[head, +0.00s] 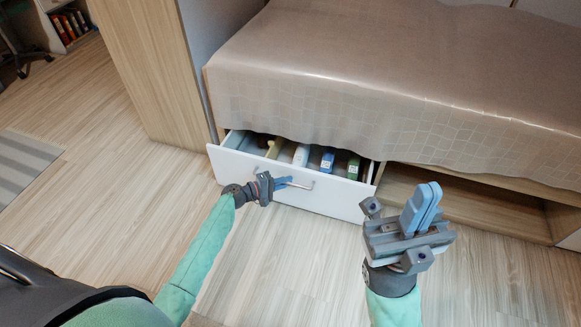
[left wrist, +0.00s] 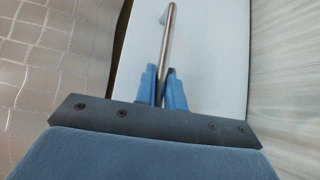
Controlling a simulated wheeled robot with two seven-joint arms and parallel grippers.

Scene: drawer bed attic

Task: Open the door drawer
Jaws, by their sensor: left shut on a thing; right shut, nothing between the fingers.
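The white drawer (head: 333,197) under the bed stands partly open, and several items show inside it. Its metal bar handle (head: 302,186) runs along the front face. My left gripper (head: 283,183) is shut on the handle. In the left wrist view the handle (left wrist: 169,40) passes between the two blue fingers (left wrist: 163,88), with the white drawer front (left wrist: 205,60) behind it. My right gripper (head: 422,207) is shut and empty, raised in front of the bed to the right of the drawer.
The bed (head: 400,70) has a beige cover hanging over the drawer's top. An open compartment (head: 470,205) lies right of the drawer. A wooden panel (head: 150,65) stands to the left. The wooden floor (head: 90,200) in front is clear, with a striped rug (head: 22,165) at far left.

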